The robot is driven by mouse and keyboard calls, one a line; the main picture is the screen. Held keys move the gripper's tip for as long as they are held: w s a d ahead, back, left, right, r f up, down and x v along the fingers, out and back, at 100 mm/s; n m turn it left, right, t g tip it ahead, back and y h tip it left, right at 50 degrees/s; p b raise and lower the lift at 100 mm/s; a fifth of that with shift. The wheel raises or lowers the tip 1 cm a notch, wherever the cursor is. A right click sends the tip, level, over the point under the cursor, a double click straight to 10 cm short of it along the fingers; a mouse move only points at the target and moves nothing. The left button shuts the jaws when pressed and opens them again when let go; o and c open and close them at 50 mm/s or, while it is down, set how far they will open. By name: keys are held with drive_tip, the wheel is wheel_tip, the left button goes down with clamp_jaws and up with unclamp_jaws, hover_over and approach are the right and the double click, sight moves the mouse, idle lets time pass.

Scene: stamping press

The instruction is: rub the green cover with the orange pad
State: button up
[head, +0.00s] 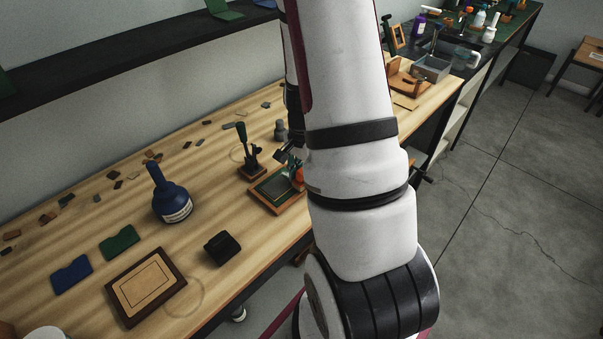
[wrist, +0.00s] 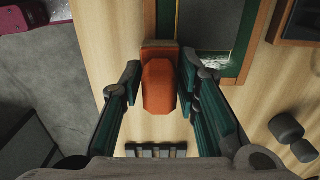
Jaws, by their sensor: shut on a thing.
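My gripper (wrist: 160,73) is shut on the orange pad (wrist: 160,88), with a dark green finger on either side of it in the wrist view. The green cover (wrist: 244,58) lies in a wooden frame up and right of the pad; its middle is a grey panel with a whitish patch near the lower edge. The pad is beside the cover's left edge; I cannot tell whether it touches. In the head view the cover (head: 272,187) is on the bench, with the pad (head: 299,175) at its right side. My arm hides much of the gripper there.
A dark-handled stamp tool (head: 242,140) stands behind the frame. The bench's front edge is close to the frame.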

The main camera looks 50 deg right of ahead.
drive_tip(key=shift+r, duration=0.1)
drive_tip(key=shift+r+p, duration=1.55)
drive_tip(key=shift+r, duration=1.35)
drive_tip(key=shift+r+p, duration=0.65)
drive_tip(key=shift+r, duration=0.9)
drive_tip(key=shift+f, duration=0.1)
drive_tip(key=shift+f+b, duration=1.65)
drive_tip(key=shift+f, duration=2.1)
drive_tip(key=shift+f+b, duration=0.35)
drive_tip(key=shift+f, duration=0.35)
drive_tip(key=shift+w, duration=0.2)
